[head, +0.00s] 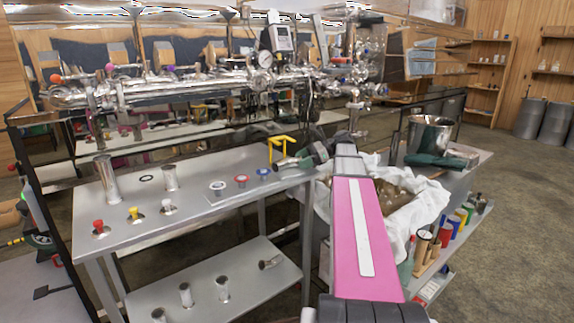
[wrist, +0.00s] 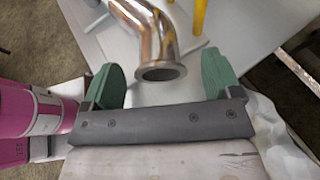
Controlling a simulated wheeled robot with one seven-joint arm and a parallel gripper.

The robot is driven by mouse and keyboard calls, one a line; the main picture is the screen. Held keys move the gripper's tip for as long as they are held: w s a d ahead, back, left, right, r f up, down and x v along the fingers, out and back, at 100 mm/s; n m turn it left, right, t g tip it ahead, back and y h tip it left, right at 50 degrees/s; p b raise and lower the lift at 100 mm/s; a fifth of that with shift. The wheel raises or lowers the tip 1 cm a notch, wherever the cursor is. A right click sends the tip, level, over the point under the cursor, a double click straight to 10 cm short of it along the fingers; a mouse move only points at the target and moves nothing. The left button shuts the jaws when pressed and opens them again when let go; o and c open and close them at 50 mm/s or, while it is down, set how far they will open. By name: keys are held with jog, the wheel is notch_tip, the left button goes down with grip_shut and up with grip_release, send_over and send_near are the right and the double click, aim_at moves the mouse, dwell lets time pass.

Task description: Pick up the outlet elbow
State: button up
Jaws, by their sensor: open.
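The outlet elbow, a shiny bent steel pipe with a flanged end (wrist: 155,38), lies at the top middle of the wrist view. Its flange end reaches between the green fingers of my open gripper (wrist: 160,64), with clear space on both sides; neither finger visibly touches it. In the head view my gripper (head: 308,158) is small and partly hidden by my arm, at the right end of the steel table (head: 200,216). I cannot clearly make out the elbow there.
A yellow stand (head: 282,146) is close by and shows in the wrist view (wrist: 199,14). Upright steel tubes (head: 106,180) and coloured fittings stand farther left on the table. A cloth-lined crate (head: 425,207) is right of my arm. The evaporator piping (head: 200,85) runs behind.

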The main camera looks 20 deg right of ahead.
jog(key=shift+a+f, duration=0.1)
jog(key=shift+a, duration=0.15)
jog(key=c, duration=1.2)
jog(key=shift+o, duration=0.2)
jog(key=shift+r, duration=0.2)
jog(key=shift+r, duration=0.8)
jog(key=shift+s+a+r, duration=0.3)
jog(key=shift+s+r, duration=0.3)
jog(key=shift+r, duration=0.2)
jog(key=s+a, duration=0.4)
jog(key=s, duration=0.3)
jog(key=s+a, duration=0.3)
jog(key=s, duration=0.4)
jog(key=shift+s+a, duration=0.35)
jog(key=shift+a, duration=0.05)
jog(key=shift+w, duration=0.1)
